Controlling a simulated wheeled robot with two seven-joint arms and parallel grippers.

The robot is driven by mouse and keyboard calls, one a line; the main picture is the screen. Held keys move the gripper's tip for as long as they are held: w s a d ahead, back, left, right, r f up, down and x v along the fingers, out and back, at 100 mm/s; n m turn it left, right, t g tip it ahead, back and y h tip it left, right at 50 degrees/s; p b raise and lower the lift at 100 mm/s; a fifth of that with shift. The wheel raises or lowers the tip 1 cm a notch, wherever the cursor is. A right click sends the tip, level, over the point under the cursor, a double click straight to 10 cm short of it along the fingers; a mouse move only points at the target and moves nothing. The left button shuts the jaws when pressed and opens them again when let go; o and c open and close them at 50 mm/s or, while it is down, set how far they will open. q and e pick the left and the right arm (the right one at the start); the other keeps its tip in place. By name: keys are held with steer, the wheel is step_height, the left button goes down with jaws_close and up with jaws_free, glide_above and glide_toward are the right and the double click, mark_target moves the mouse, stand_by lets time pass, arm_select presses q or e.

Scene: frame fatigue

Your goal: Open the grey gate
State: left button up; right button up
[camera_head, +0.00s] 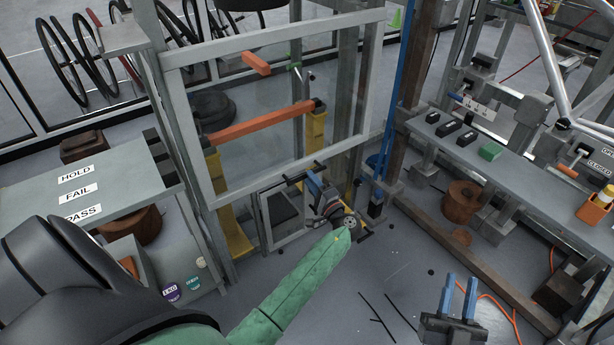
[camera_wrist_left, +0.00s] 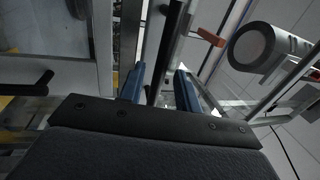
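The grey gate (camera_head: 373,80) appears to be the large grey frame with a clear pane, left of centre in the head view. An orange peg-like piece (camera_head: 257,63) shows near its upper part. My left gripper (camera_head: 314,184), with blue fingers on a green-sleeved arm, is low by the gate's bottom edge, near a black bar (camera_head: 305,173). In the left wrist view its fingers (camera_wrist_left: 158,88) stand apart, with a thin upright part (camera_wrist_left: 156,45) beyond or between them; contact cannot be told. My right gripper (camera_head: 460,297) is open and empty over the floor at lower right.
An orange bar (camera_head: 260,122) on yellow posts crosses behind the pane. A bench (camera_head: 130,168) labelled HOLD, FAIL and PASS stands at left. A bench (camera_head: 455,140) with black blocks and a green block stands at right. Dark sticks (camera_head: 378,318) lie on the floor.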

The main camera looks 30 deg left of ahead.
arm_select(q)
steer(key=shift+x, duration=1.4)
jaws_close()
